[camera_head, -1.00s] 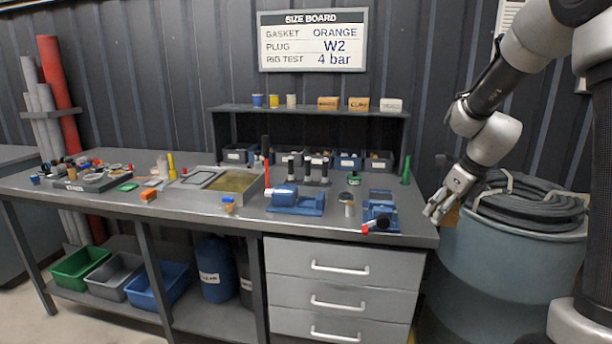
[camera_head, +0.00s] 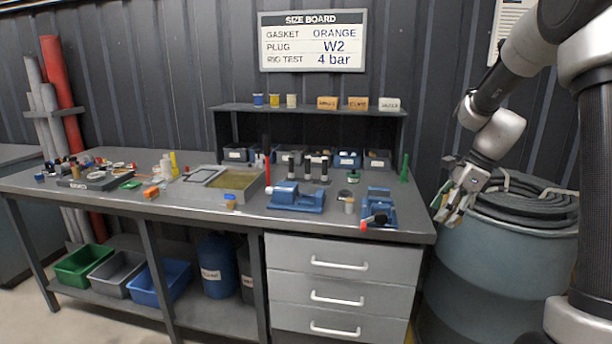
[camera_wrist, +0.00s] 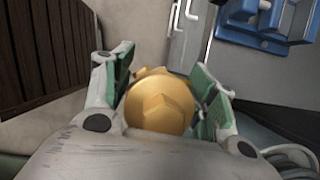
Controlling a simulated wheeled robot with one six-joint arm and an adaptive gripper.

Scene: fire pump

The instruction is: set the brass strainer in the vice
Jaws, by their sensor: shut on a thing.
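My gripper (camera_head: 449,212) hangs just off the right end of the bench, in front of the drum. In the wrist view its green-padded fingers (camera_wrist: 160,100) are closed on the brass strainer (camera_wrist: 160,103), a round gold piece with a raised faceted centre, seen end on. In the head view the strainer is too small to make out clearly. The vice appears to be the blue fixture (camera_head: 379,205) near the bench's right end, with a black and red part at its front. My gripper is to its right and apart from it. Blue metalwork also shows at the wrist view's top right (camera_wrist: 265,20).
Another blue fixture (camera_head: 296,197) with an upright red lever stands left of the vice. A drum (camera_head: 500,255) topped with coiled hose (camera_head: 530,205) stands right of the bench. A shelf (camera_head: 310,109) rises behind.

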